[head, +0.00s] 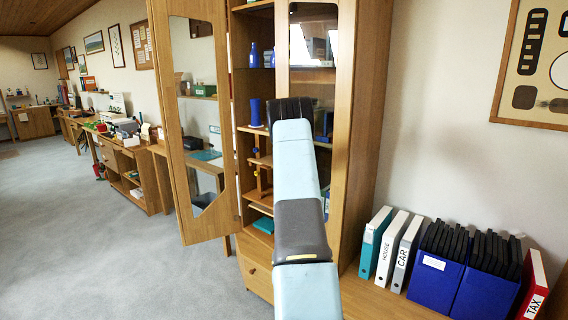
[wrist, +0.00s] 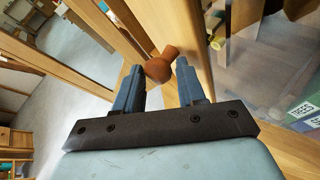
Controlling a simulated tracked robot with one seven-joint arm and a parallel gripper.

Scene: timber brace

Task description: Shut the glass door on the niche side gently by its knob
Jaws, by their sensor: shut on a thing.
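The tall wooden cabinet has a glass door (head: 197,120) on its left that stands wide open, swung out to the left. A second glass door (head: 345,100) is on the right, partly behind my arm. In the wrist view, my gripper (wrist: 158,72) is shut on a round orange-brown wooden knob (wrist: 158,64). The knob is between the fingertips, close to a wooden door frame (wrist: 203,32). My gripper is hidden by my arm in the head view, and I cannot tell for sure which door the knob belongs to.
Cabinet shelves (head: 256,129) hold blue bottles and other small items. White binders (head: 390,247) and blue file boxes (head: 435,276) stand on a low wooden top at the right. Grey carpet (head: 120,265) is clear at the left, before a long desk (head: 130,170).

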